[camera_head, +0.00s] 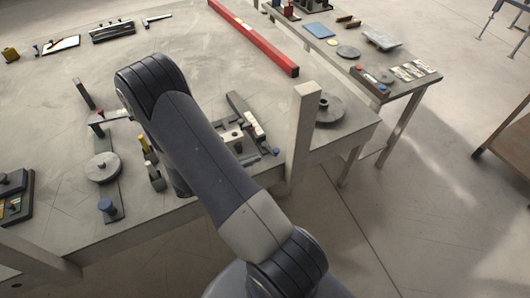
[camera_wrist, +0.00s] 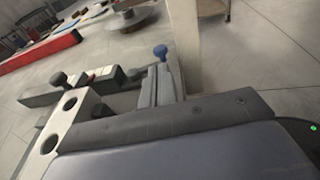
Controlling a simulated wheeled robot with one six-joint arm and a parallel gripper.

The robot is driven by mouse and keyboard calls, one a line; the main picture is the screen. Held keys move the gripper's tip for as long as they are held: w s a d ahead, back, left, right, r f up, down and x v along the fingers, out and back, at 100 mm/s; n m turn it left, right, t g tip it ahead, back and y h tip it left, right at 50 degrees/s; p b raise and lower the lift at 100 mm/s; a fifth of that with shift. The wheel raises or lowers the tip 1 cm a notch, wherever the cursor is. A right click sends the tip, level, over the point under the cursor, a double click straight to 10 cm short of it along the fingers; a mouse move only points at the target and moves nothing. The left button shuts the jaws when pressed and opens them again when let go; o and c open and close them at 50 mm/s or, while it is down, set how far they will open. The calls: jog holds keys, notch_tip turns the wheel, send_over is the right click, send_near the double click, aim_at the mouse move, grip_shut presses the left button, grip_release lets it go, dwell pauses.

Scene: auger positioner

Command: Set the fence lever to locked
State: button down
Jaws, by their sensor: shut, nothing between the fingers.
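No part is clearly marked as the fence lever, and I cannot tell its setting. A blue knob (camera_wrist: 160,52) stands just past my fingertips in the wrist view, at the foot of a pale upright post; I cannot tell whether they touch. What looks like the same knob shows in the head view (camera_head: 276,152). My gripper (camera_wrist: 156,70) appears as two narrow grey fingers side by side, shut and empty. In the head view my arm hides it.
The pale post (camera_head: 301,130) rises close to the right of the fixture. A round grey disc (camera_head: 328,109) lies behind it. A long red bar (camera_head: 258,38) crosses the table's back. A dark-handled upright (camera_head: 84,94) and small parts stand left. The table's middle is mostly clear.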

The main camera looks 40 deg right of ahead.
aim_at(273, 152)
jog(key=shift+p+x, duration=0.5)
jog(key=shift+x, duration=2.05)
